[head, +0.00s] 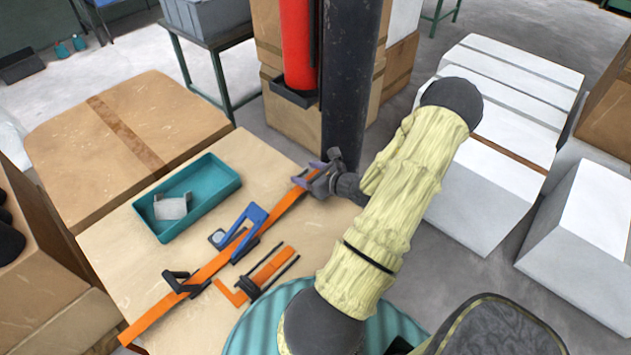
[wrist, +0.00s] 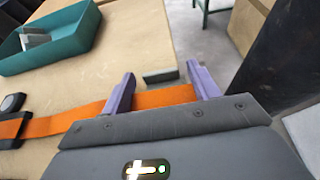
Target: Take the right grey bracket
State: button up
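My gripper (head: 306,173) is at the far right end of a long orange bar (head: 210,268) on the wooden table. In the wrist view, its two purple fingers (wrist: 161,70) stand apart, with the orange bar (wrist: 155,99) showing between them. A small grey-green piece (wrist: 158,76) lies just beyond the bar, between the fingertips, near the table edge; I cannot tell whether it is the bracket. Dark clamp-like pieces (head: 181,284) sit on the bar's left part. A light grey bracket (head: 171,207) lies in the teal tray, also visible in the wrist view (wrist: 38,37).
The teal tray (head: 217,179) stands at the table's back left. A blue frame piece (head: 246,226) and a smaller orange clamp (head: 262,275) lie near the bar. A dark column (head: 348,90) rises just behind my gripper. White boxes (head: 485,195) stand to the right.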

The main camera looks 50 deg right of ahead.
jog(key=c, duration=0.8)
jog(key=shift+r, duration=0.1)
notch_tip(320, 180, up, 10)
dwell(0.6)
